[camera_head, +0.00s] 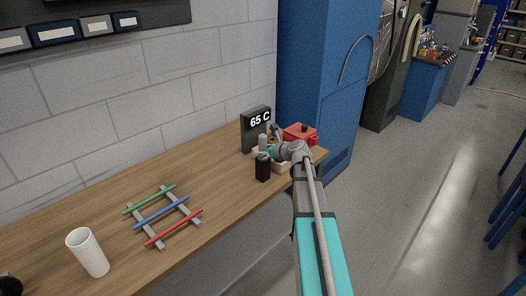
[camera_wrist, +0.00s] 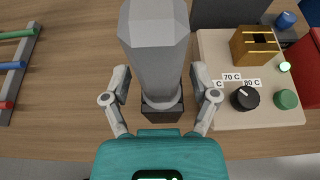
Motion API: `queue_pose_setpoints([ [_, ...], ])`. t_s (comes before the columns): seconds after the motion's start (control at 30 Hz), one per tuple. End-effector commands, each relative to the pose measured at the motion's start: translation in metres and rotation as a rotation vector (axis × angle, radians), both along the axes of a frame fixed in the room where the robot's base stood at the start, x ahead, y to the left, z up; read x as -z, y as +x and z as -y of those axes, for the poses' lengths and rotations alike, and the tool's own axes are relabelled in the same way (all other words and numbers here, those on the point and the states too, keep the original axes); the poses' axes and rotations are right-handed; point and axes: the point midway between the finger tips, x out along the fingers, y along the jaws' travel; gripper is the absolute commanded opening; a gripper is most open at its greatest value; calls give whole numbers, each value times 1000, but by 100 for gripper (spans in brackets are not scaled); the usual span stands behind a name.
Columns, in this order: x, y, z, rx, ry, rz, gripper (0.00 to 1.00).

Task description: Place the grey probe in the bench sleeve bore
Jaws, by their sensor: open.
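The grey probe (camera_wrist: 157,55) has a faceted grey body and stands upright at the black square block (camera_wrist: 162,108), which looks like the bench sleeve. Its lower end meets the top of the block; how deep it sits in the bore is hidden. In the head view the probe (camera_head: 263,146) rises from the black block (camera_head: 263,169) near the bench's front edge. My gripper (camera_wrist: 160,76) is open, with one finger on each side of the probe and visible gaps between them.
Right of the block is a pale control panel (camera_wrist: 214,55) with a black knob, green buttons and a brown slotted block. A 65 C display (camera_head: 256,129) and red box (camera_head: 300,134) stand nearby. Left are coloured rods on a rack (camera_head: 161,215) and a white cup (camera_head: 87,252).

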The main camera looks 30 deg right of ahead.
Motion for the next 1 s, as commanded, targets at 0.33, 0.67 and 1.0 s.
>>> queue_pose_setpoints([
  [0.33,-6,-11,4,2,-1,0,76],
  [0.67,-24,-55,17,3,0,0,76],
  [1.0,-44,-102,35,3,-1,0,76],
])
